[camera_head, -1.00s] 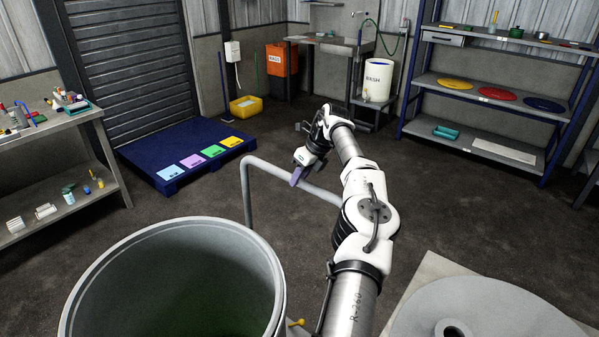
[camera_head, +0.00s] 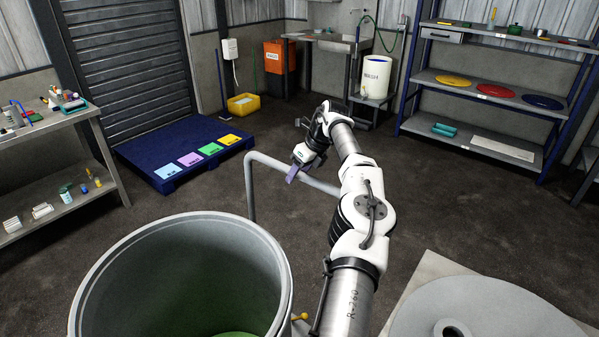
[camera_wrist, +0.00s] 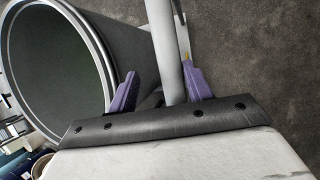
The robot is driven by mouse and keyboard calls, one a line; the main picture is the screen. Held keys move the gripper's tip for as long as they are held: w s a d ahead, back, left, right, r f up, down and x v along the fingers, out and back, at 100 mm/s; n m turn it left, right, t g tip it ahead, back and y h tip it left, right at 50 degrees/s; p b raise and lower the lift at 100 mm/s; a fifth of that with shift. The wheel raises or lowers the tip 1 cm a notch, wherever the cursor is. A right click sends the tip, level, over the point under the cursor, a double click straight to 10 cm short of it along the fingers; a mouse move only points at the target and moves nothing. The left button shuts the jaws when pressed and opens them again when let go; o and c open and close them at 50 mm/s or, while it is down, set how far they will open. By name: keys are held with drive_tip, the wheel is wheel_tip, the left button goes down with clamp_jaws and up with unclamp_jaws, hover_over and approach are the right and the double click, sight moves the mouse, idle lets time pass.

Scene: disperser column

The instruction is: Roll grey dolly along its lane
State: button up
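A large grey round tub (camera_head: 282,262) with green contents stands at the bottom left in the head view, and its wall and rim show in the wrist view (camera_wrist: 108,60). A grey bent-tube handle (camera_head: 250,195) rises beside it; I take these as the grey dolly, whose base and wheels are hidden. My gripper (camera_head: 293,174) is at the handle's top bar. In the wrist view, the purple fingers of my gripper (camera_wrist: 160,78) stand apart on either side of a grey tube (camera_wrist: 164,45). A gap shows at the left finger; the right finger is close to the tube, contact unclear.
A blue pallet (camera_head: 205,138) with coloured squares lies by the shutter. A bench (camera_head: 75,120) stands at left and shelves (camera_head: 470,138) at right. A grey round piece on a pale slab (camera_head: 480,312) is at lower right. Dark floor beyond the handle is clear.

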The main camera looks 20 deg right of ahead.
drive_tip(key=shift+d+r, duration=0.1)
drive_tip(key=shift+r, duration=0.05)
drive_tip(key=v, duration=1.3)
drive_tip(key=shift+r+p, duration=0.2)
drive_tip(key=shift+p, duration=0.25)
drive_tip(key=shift+s+f, duration=0.1)
drive_tip(key=shift+s, duration=0.05)
drive_tip(key=shift+c, duration=0.2)
